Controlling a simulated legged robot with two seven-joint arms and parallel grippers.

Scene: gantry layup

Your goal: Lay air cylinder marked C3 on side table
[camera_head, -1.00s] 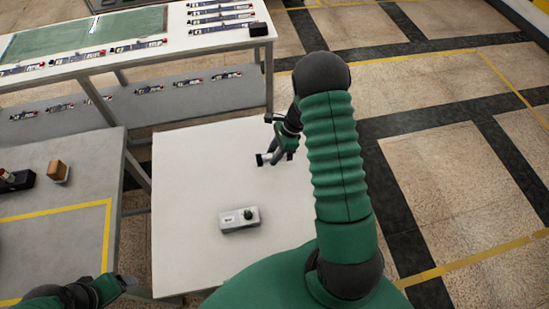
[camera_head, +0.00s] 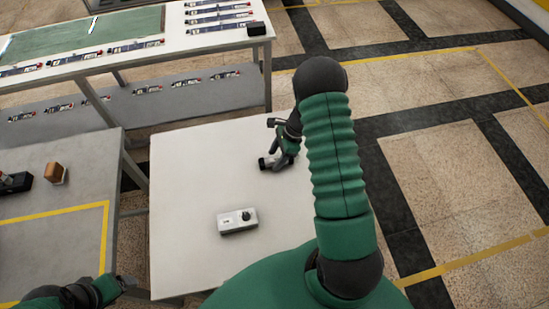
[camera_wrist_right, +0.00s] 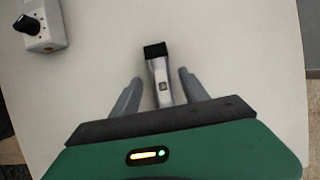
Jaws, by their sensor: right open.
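The air cylinder (camera_wrist_right: 161,70) is a short grey bar with a black end and a small dark square mark, in the right wrist view. It appears to lie on the white side table (camera_head: 190,180). I cannot read a C3 mark. My right gripper (camera_wrist_right: 158,78) is open, with one finger on each side of the cylinder and visible gaps to both. In the head view the right gripper (camera_head: 278,158) is low over the table, with the cylinder's end (camera_head: 264,163) showing beside it. My left gripper (camera_head: 125,283) is at the lower left; its jaw state is unclear.
A grey box with a black knob (camera_head: 238,221) sits on the side table, also in the right wrist view (camera_wrist_right: 40,28). A grey bench (camera_head: 60,225) with a brown block (camera_head: 54,172) stands left. A long table (camera_head: 180,45) with several cylinder-like parts stands behind.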

